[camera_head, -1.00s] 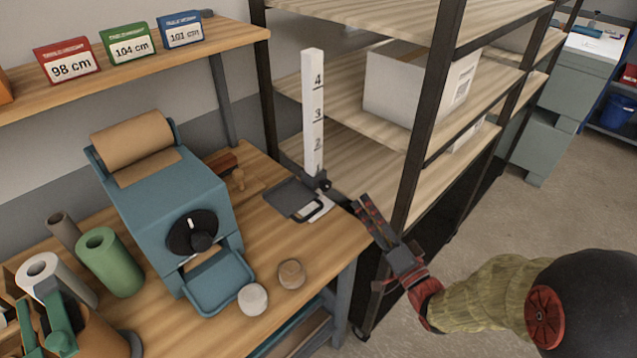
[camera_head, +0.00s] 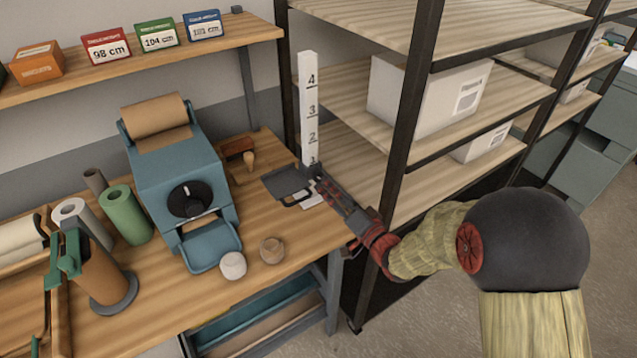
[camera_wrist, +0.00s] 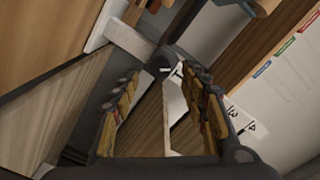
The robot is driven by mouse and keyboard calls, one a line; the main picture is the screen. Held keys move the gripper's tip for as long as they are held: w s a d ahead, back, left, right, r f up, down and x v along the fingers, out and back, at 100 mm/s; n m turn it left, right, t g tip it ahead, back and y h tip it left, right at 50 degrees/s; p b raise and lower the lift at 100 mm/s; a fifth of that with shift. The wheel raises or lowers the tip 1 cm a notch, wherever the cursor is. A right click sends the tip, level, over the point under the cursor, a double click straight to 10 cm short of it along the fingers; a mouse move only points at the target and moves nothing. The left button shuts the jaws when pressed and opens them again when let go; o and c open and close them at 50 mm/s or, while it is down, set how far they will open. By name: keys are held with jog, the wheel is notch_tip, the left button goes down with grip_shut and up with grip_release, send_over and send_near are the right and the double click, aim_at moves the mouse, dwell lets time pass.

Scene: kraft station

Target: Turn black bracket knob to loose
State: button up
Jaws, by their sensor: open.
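The black bracket knob (camera_head: 317,172) sits low on a white upright post (camera_head: 309,105) with printed numbers, beside a dark flat bracket plate (camera_head: 288,183). In the wrist view the round dark knob (camera_wrist: 160,66) shows between and just beyond my fingertips, with a small white mark at its right. My gripper (camera_head: 323,184) points at the knob from the right front. In the wrist view my gripper (camera_wrist: 161,85) is open, its two ridged fingers apart with nothing held. I cannot tell whether a finger touches the knob.
A teal dispenser (camera_head: 180,165) with a black dial stands left on the wooden bench (camera_head: 170,295). A metal-framed shelf (camera_head: 405,120) stands close right, beside my arm.

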aim_at(318, 176)
jog(key=shift+b+x, duration=0.5)
jog(key=shift+x, duration=2.05)
jog(key=c, duration=0.3)
jog(key=c, duration=0.8)
jog(key=shift+c, duration=0.2)
jog(key=shift+n+b, duration=0.85)
jog(key=shift+n, duration=0.65)
